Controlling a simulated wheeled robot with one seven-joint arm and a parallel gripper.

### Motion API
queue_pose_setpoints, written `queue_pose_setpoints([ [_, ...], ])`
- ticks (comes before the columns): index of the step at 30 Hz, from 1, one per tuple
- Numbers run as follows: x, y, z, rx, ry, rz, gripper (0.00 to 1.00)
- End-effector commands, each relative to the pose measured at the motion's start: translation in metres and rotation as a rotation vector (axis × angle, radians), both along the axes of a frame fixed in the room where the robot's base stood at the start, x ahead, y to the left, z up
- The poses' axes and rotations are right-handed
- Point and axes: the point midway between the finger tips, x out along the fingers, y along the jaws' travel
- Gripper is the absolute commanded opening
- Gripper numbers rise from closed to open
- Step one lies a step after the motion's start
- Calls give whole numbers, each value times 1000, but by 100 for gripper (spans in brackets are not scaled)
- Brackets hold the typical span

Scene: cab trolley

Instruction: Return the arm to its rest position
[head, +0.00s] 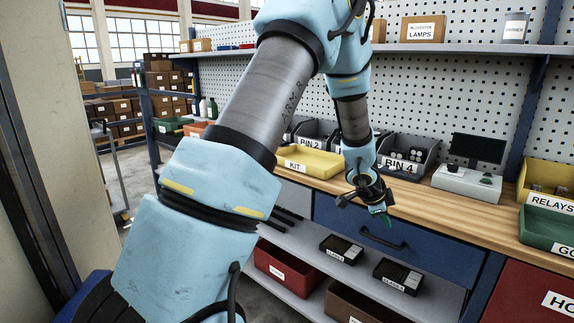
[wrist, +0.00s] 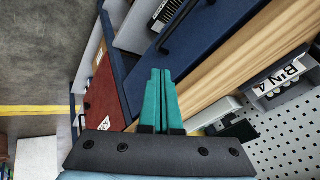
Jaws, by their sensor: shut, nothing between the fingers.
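My light blue arm reaches across the middle of the head view. My gripper (head: 382,216) hangs in front of the workbench's front edge, near the blue drawer (head: 375,232). In the wrist view the two green fingers of my gripper (wrist: 160,75) lie together, shut and empty. The wooden worktop (wrist: 245,65) and the blue drawer front (wrist: 200,30) show close beyond them. My arm hides part of the bench and shelf behind it.
A yellow KIT tray (head: 310,162) and BIN 4 (head: 405,158) stand on the worktop. A small device with a dark screen (head: 470,165), a yellow RELAYS bin (head: 548,178) and a green tray (head: 545,228) are at right. Card boxes (head: 160,85) stand far left.

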Motion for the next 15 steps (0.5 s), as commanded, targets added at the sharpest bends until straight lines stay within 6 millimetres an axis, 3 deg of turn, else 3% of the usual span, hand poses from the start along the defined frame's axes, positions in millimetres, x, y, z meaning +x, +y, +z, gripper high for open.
queue_pose_setpoints([
  [1,13,35,14,7,8,129,0],
  [3,23,85,28,21,34,312,0],
  [7,19,177,48,42,107,654,0],
  [12,-31,286,66,51,266,1101,0],
  [15,-73,328,71,38,379,1324,0],
])
